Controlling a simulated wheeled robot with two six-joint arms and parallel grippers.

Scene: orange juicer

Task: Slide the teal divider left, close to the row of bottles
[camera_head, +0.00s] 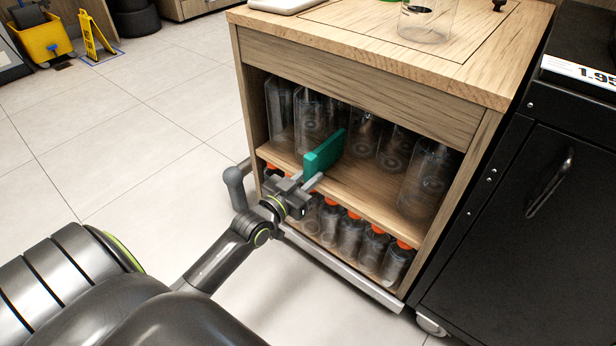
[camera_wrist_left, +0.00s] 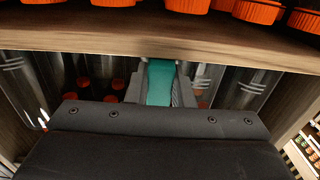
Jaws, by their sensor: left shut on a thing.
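The teal divider (camera_head: 323,152) stands upright on the upper shelf (camera_head: 352,190) of the wooden cabinet, at the front, left of the middle. My left gripper (camera_head: 305,181) reaches in from the front and is shut on its near end. The divider (camera_wrist_left: 160,84) also shows between the fingers in the left wrist view. Clear bottles (camera_head: 311,118) stand to its left, with a small gap seen from the head view. More clear bottles (camera_head: 365,138) stand behind and to its right. My right gripper is not in view.
Orange-capped bottles (camera_head: 351,235) fill the lower shelf, below my gripper. The cabinet's side walls (camera_head: 250,120) bound the shelf. One clear bottle (camera_head: 430,178) stands near the right wall, with bare shelf between it and the divider. A black cabinet (camera_head: 530,230) stands at right.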

